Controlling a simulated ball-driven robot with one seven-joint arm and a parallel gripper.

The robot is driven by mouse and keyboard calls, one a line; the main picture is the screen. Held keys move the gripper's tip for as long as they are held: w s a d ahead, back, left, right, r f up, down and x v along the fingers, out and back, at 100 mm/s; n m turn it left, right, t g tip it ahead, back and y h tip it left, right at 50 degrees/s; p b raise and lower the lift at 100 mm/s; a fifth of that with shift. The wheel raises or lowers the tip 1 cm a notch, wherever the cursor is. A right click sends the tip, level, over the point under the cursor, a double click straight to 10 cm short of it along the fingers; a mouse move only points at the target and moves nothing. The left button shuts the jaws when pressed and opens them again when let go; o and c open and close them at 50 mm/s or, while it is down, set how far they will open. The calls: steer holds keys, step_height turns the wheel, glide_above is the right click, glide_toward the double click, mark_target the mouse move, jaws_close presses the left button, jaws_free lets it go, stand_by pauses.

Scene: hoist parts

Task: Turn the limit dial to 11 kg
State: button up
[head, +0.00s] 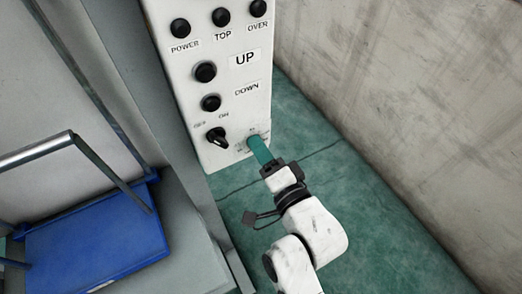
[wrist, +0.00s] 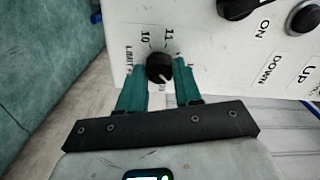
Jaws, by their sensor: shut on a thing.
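The limit dial (wrist: 159,68) is a small black round knob on the white control panel (wrist: 200,40). The labels 10, 11 and LIMIT are readable around it in the wrist view; other scale marks are partly covered by the fingers. A pale mark shows on the knob's lower right, but I cannot tell which number it points to. My gripper (wrist: 160,78) has its two teal fingers on either side of the knob, shut on it. In the head view, my gripper (head: 258,147) reaches the panel's bottom right corner, and its fingers hide the knob.
Above the dial sit a black rotary switch (head: 217,137) marked ON, the DOWN button (head: 211,102), the UP button (head: 205,71) and several indicators. A blue platform (head: 95,240) with a metal handle stands at left. A concrete wall (head: 400,90) is at right, with green floor between.

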steer(key=n+b, duration=0.6)
steer(key=n, duration=1.8)
steer(key=shift+f+n, duration=0.1)
steer(key=shift+n, duration=0.2)
steer(key=o, duration=1)
steer(key=shift+o, duration=0.2)
steer(key=b+v, duration=0.1)
steer(key=v, duration=0.9)
steer(key=shift+s+d+b, duration=0.3)
steer(key=shift+b, duration=0.1)
